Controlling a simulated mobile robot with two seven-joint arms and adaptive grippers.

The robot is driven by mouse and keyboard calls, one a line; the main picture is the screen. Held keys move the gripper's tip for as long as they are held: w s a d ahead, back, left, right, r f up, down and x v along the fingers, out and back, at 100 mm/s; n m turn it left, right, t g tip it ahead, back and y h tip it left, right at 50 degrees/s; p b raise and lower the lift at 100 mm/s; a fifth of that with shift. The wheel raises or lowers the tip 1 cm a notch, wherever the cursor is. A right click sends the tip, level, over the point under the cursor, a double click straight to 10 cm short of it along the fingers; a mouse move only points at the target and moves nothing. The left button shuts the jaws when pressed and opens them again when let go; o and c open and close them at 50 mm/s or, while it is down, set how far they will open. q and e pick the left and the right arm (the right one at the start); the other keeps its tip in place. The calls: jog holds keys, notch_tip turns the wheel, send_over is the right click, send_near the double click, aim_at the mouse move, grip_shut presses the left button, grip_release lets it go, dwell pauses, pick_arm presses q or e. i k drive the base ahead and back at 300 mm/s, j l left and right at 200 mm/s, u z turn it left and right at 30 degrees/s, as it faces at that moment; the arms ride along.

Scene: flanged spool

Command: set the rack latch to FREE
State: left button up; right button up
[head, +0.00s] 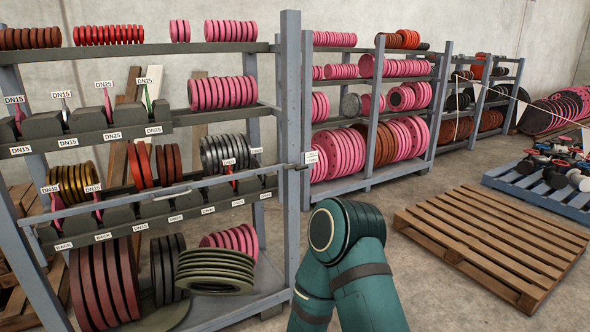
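The near rack (291,120) has grey-blue posts and dark shelves and fills the left half of the head view. A small white tag (311,157) and a short grey fitting (294,165) sit at its front right post, at mid height. This may be the latch, but it is too small to tell, and its setting cannot be read. A light grey bar (120,204) runs across the front of the rack's lower bins. Neither of my grippers is in view; only a teal arm of mine shows at the bottom centre.
The near rack carries pink, red, dark and green flanges (215,270). More racks (370,125) stand behind along the wall. A wooden pallet (495,240) lies on the floor at right, with a loaded blue pallet (540,197) beyond. Bare floor lies between racks and pallets.

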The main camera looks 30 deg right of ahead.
aim_at(300, 167)
jog(key=i+l+z, duration=0.55)
jog(key=i+l, duration=0.15)
jog(key=i, duration=0.2)
jog(key=i+l+z, duration=0.3)
jog(key=i, duration=0.15)
jog(key=i+z, duration=0.3)
jog(key=i, duration=0.2)
